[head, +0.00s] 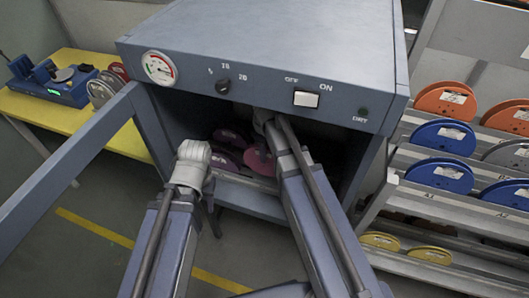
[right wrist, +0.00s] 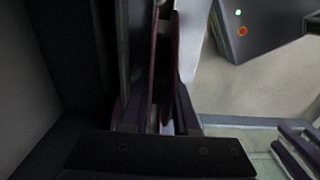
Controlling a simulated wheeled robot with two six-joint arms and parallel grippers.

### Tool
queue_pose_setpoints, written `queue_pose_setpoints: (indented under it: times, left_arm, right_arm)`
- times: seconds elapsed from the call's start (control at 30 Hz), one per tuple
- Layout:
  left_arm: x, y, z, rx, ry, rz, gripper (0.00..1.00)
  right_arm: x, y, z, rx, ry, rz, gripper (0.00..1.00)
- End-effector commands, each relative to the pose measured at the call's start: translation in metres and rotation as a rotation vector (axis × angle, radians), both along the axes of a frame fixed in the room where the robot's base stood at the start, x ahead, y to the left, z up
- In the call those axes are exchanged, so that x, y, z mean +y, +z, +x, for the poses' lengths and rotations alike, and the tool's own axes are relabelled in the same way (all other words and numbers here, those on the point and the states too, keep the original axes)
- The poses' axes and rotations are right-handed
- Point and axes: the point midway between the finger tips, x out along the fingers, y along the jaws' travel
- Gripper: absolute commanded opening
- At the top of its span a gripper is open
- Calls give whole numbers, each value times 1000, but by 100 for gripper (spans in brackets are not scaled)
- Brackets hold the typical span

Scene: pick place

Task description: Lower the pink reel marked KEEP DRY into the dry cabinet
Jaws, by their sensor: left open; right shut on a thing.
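The dry cabinet (head: 270,55) is blue-grey, with its front open and dark inside. A pink reel (head: 261,162) shows inside it, beside my right arm; its label is not readable. In the right wrist view the reel (right wrist: 164,55) is seen edge-on, upright between the fingers. My right gripper (right wrist: 158,100) is shut on it; in the head view my own arm hides the fingers. My left gripper (head: 210,212) is open and empty, low in front of the cabinet opening, its fingers small and partly hidden.
Darker purple-pink reels (head: 225,158) stand inside the cabinet at left. The open cabinet door (head: 65,160) juts out at left. A yellow bench (head: 125,140) with a blue device (head: 55,85) stands beyond it. A rack (head: 400,170) of orange, blue, grey and yellow reels stands at right.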

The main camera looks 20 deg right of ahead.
Motion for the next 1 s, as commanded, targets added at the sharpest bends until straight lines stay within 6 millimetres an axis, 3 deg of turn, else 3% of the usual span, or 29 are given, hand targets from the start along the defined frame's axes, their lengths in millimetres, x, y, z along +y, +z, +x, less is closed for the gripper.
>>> queue_pose_setpoints:
  times: [0.47, 1.0]
  left_arm:
    - [0, -1, 0, 0, 0, 0, 45]
    - [0, -25, 0, 0, 0, 0, 45]
  right_arm:
    - [0, -1, 0, 0, 0, 0, 0]
    - [0, -26, 0, 0, 0, 0, 0]
